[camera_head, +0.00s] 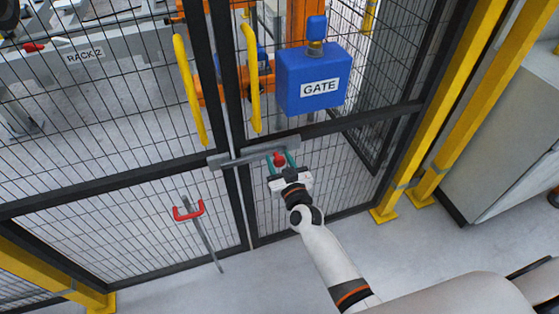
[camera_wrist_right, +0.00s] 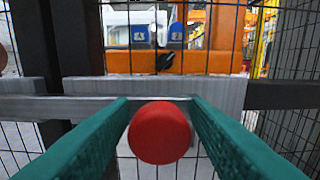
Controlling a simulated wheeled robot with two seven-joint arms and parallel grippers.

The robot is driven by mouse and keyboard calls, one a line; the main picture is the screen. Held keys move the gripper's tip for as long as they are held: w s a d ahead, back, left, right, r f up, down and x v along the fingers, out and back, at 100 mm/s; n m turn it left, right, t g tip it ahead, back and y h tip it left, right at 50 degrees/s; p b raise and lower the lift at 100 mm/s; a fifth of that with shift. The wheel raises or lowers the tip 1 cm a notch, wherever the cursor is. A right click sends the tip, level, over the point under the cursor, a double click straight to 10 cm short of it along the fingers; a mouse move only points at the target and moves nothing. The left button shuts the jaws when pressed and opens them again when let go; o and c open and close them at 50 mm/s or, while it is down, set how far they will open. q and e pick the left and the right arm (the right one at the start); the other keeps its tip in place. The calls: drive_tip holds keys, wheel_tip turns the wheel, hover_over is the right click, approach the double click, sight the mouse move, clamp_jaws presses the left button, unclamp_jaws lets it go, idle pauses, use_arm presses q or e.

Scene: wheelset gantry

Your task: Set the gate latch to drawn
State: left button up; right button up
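The gate latch (camera_head: 250,156) is a grey horizontal bar across the meeting frames of the two mesh gate leaves. It carries a red knob (camera_head: 279,159). The bar crosses the right wrist view (camera_wrist_right: 155,95), with the knob (camera_wrist_right: 160,132) low in the middle. My right gripper (camera_head: 281,160) is at the latch, its teal fingers on either side of the knob. It looks open, with a small gap beside the knob in the head view; contact is hard to judge. My left gripper is out of view.
A blue GATE box (camera_head: 312,80) is above the latch on the right. Yellow handles (camera_head: 190,90) (camera_head: 251,78) flank the gate seam. A red-handled rod (camera_head: 188,210) is on the left leaf. Yellow posts (camera_head: 440,110) and a grey cabinet (camera_head: 505,135) stand to the right.

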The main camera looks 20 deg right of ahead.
clamp_jaws()
drive_tip(key=d, duration=0.6)
drive_tip(key=shift+d, duration=0.2)
drive_tip(key=shift+w+r, duration=0.1)
drive_tip(key=shift+o, duration=1)
unclamp_jaws()
drive_tip(key=shift+d, duration=0.15)
